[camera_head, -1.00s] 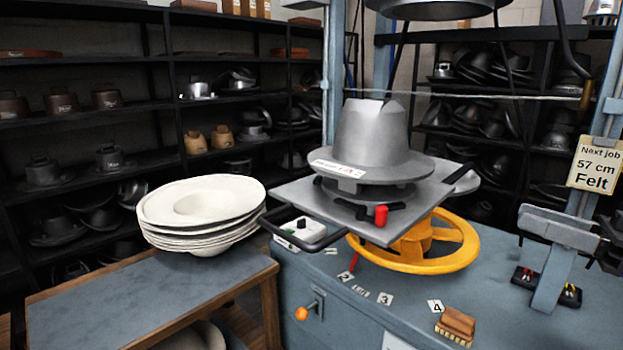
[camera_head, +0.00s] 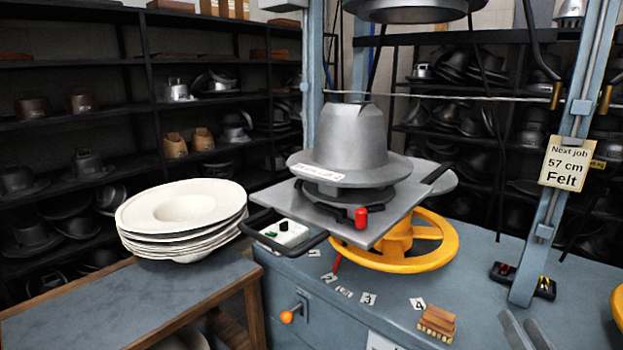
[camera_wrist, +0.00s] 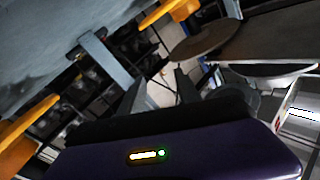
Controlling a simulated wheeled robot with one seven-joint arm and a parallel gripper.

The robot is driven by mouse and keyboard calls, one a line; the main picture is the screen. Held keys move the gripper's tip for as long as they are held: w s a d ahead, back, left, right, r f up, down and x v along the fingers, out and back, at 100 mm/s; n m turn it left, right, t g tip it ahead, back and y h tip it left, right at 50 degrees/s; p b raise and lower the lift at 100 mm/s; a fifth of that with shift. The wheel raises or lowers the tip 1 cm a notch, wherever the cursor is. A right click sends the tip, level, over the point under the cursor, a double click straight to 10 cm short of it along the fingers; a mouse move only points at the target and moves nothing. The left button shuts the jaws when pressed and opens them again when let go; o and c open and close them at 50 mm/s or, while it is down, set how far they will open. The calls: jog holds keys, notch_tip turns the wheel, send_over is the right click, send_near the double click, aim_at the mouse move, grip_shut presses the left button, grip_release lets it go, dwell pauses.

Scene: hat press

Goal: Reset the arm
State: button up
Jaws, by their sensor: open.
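The rest of my arm is out of the head view.
A grey metal hat form (camera_head: 355,145) stands on the press plate above a yellow handwheel (camera_head: 440,255). White felt hat bodies (camera_head: 180,210) are stacked at left. A blue post (camera_head: 555,200) carries a sign (camera_head: 567,165). A yellow part (camera_head: 618,305) shows at the right edge.

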jog(key=s+a+f+n+g+y, duration=0.1)
jog(key=s+a+f+n, duration=0.1)
jog(key=s+a, duration=0.4)
jog(key=s+a+f+n+g+y+p, duration=0.1)
jog(key=s+a, duration=0.6)
jog(key=s, duration=1)
jog(key=s+a+f+n+g+y, duration=0.1)
jog(key=s+a+f+n+y, duration=0.1)
jog(key=s+a, duration=0.5)
jog(key=s+f+n, duration=0.1)
jog(key=s+f, duration=0.1)
jog(key=s, duration=0.3)
jog(key=shift+s+f+g+p, duration=0.2)
jog(key=shift+s+g+p, duration=0.05)
jog(key=shift+g+p, duration=0.1)
